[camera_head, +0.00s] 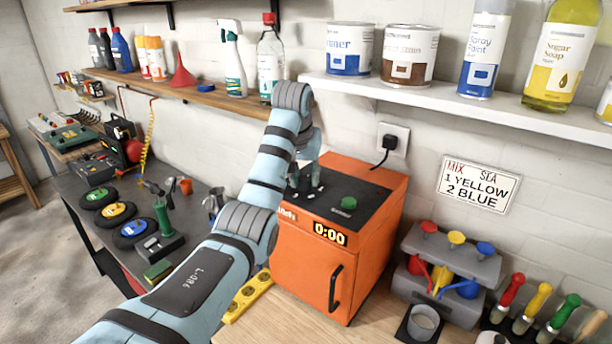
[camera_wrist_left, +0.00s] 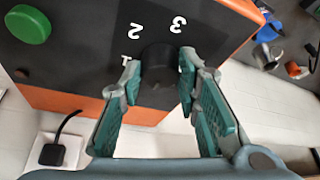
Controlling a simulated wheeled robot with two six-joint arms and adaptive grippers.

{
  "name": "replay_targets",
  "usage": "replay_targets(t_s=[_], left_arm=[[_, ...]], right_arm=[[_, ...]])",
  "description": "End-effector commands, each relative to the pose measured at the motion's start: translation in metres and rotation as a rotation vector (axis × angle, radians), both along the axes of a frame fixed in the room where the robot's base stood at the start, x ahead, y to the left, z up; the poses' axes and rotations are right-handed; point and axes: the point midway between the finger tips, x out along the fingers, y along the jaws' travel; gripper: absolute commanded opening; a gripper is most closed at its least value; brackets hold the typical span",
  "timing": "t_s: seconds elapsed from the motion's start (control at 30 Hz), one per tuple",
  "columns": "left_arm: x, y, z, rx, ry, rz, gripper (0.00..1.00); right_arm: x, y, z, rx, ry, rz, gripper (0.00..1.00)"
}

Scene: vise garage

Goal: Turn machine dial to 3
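The orange machine (camera_head: 312,255) stands on the wooden bench and its display reads 0:00. Its dark top panel carries a round black dial (camera_wrist_left: 158,64) with white marks 1, 2 and 3 around it in the wrist view. A green button (camera_head: 349,203) is on the same panel. My left gripper (camera_wrist_left: 160,72) is over the panel with its fingertips on either side of the dial, open, with very little gap to it. In the head view my left gripper (camera_head: 306,178) and wrist largely hide the dial. The dial's pointer cannot be made out. My right gripper is out of view.
A shelf (camera_head: 440,98) with cans and bottles is above the machine, close to my left wrist. A grey holder (camera_head: 450,262) with coloured funnels and several screwdrivers are at right. A yellow level (camera_head: 250,292) lies by the machine's left side. A plug sits in the wall socket (camera_head: 394,140).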

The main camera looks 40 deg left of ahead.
Motion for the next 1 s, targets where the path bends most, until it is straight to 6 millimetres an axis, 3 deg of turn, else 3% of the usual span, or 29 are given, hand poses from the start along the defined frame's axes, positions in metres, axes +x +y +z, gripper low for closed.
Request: replay_targets(t_s=[0.1,0.53,1.0], left_arm=[[0.0003,0.0008,-0.0005,0.001,-0.002,0.001,0.02],[0.0004,0.0016,-0.0004,0.001,-0.003,-0.061,0.02],[0.0000,0.0038,-0.0004,0.002,-0.002,-0.421,0.02]], right_arm=[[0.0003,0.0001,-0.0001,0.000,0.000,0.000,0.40],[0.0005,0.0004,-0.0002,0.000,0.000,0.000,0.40],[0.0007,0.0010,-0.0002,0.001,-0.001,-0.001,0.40]])
